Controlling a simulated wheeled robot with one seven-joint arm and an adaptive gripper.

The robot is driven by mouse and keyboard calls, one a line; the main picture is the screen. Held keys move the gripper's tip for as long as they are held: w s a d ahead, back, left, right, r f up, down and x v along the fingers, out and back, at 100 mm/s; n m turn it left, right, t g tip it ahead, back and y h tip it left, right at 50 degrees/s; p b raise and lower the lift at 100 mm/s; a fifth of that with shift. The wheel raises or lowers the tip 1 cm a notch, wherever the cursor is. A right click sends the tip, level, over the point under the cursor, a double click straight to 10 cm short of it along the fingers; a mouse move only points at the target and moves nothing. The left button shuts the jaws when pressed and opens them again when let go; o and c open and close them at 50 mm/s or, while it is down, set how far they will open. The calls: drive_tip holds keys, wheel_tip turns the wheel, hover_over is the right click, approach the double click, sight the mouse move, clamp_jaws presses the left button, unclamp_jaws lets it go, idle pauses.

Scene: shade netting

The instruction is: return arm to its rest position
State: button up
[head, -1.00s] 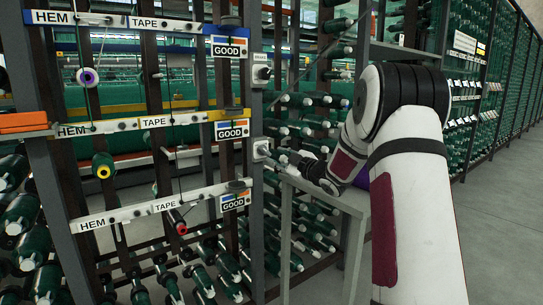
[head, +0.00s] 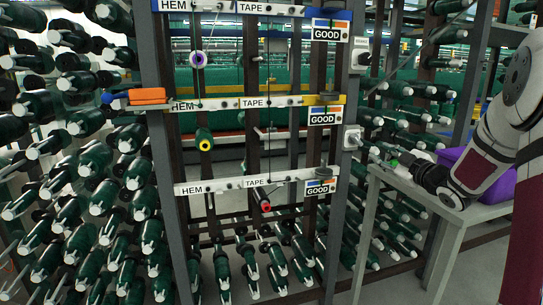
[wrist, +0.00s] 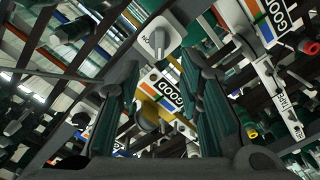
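My arm reaches in from the right in the head view, bent, with its wrist low over a grey table (head: 458,214). My gripper (head: 388,156) points left toward the rack post, near a white switch box (head: 352,138); it is small and its fingers are hard to make out there. In the wrist view my gripper (wrist: 160,68) has its two dark fingers apart, with nothing held between them. Beyond the fingers are a white switch box with a knob (wrist: 160,38) and tilted GOOD labels.
A purple bin (head: 497,183) stands on the table beside my forearm. Green spools on pegs fill the left (head: 90,195) and the area behind the table. Some grey floor is clear at lower right.

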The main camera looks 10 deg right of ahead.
drive_tip(key=s+a+r+m+g+h, duration=0.2)
drive_tip(key=s+a+m+g+h, duration=0.4)
drive_tip(key=s+a, duration=0.45)
drive_tip(key=s+a+f+m+g+y, duration=0.1)
drive_tip(key=s+a+f+g+y, duration=0.2)
drive_tip(key=s+a, duration=0.7)
drive_tip(key=s+a+f+m+g+y, duration=0.15)
drive_tip(key=s+a+g, duration=0.3)
drive_tip(key=s, duration=1.05)
drive_tip(key=s+a+f+m+g+y, duration=0.15)
drive_tip(key=s+a+f+g, duration=0.4)
drive_tip(key=s, duration=0.75)
wheel_tip(320, 180, up, 36)
drive_tip(key=t+p, duration=0.5)
drive_tip(key=p, duration=2.7)
drive_tip(key=shift+w+a+f+h, duration=0.25)
drive_tip(key=shift+a+h, duration=0.05)
drive_tip(key=shift+a, duration=0.15)
